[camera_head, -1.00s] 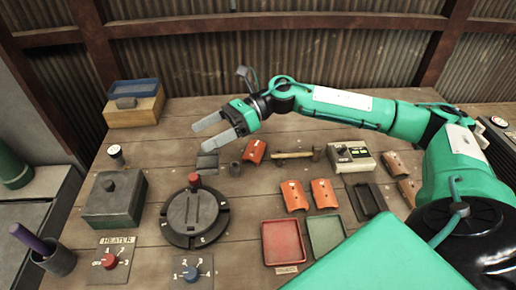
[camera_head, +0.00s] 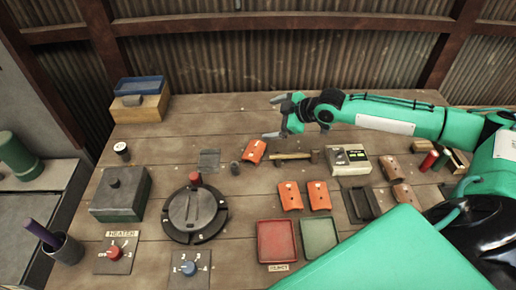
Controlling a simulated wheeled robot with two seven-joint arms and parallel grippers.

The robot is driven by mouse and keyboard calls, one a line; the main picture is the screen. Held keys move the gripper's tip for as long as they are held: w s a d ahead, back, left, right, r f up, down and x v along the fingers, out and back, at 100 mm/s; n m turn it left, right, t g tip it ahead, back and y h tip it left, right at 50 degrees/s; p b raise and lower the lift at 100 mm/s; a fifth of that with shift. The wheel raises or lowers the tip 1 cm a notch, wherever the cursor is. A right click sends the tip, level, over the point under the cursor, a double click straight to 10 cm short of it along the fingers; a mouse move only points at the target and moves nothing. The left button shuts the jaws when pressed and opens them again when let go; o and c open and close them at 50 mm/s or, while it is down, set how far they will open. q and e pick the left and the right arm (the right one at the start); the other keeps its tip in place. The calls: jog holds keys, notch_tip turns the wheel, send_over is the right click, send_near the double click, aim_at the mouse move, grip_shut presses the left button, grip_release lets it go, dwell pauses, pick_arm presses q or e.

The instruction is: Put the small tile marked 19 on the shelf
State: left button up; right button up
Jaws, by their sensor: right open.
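Several orange curved tiles lie on the wooden table. One tile (camera_head: 254,152) lies tilted near the middle. A pair, a left tile (camera_head: 290,197) and a right tile (camera_head: 319,196), sits in front of it. Two more, an upper tile (camera_head: 391,169) and a lower tile (camera_head: 405,196), lie at the right. Their marks are too small to read, so I cannot tell which is 19. My right gripper (camera_head: 272,117) is open and empty, above the table behind the tilted tile. I cannot make out a clear shelf. My left gripper is out of view.
A hammer (camera_head: 290,156), a grey device (camera_head: 350,159), a red tray (camera_head: 276,241) and a green tray (camera_head: 319,237) are nearby. A round dial fixture (camera_head: 194,212) and a lidded dark box (camera_head: 120,196) stand left. A wooden block with a blue tray (camera_head: 139,86) is back left.

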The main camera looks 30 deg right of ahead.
jog(key=s+f+m+g, duration=0.2)
jog(key=s, duration=0.1)
jog(key=s+d+f+m+g, duration=0.1)
jog(key=s, duration=0.1)
jog(key=shift+d+f, duration=0.1)
jog(key=shift+f, duration=0.15)
jog(key=p, duration=0.3)
send_near(256, 150)
jog(key=shift+m+g, duration=0.3)
jog(key=x, duration=0.4)
jog(key=shift+f, duration=0.1)
jog(key=shift+w+a+f+p, duration=0.15)
jog(key=shift+w+a+p, duration=0.1)
jog(key=shift+w+p, duration=0.05)
jog(key=p+x, duration=0.2)
jog(key=x, duration=0.2)
jog(key=shift+w, duration=0.25)
jog(key=shift+f, duration=0.15)
jog(key=shift+c, duration=0.4)
jog(key=c, duration=0.8)
jog(key=shift+c, duration=0.2)
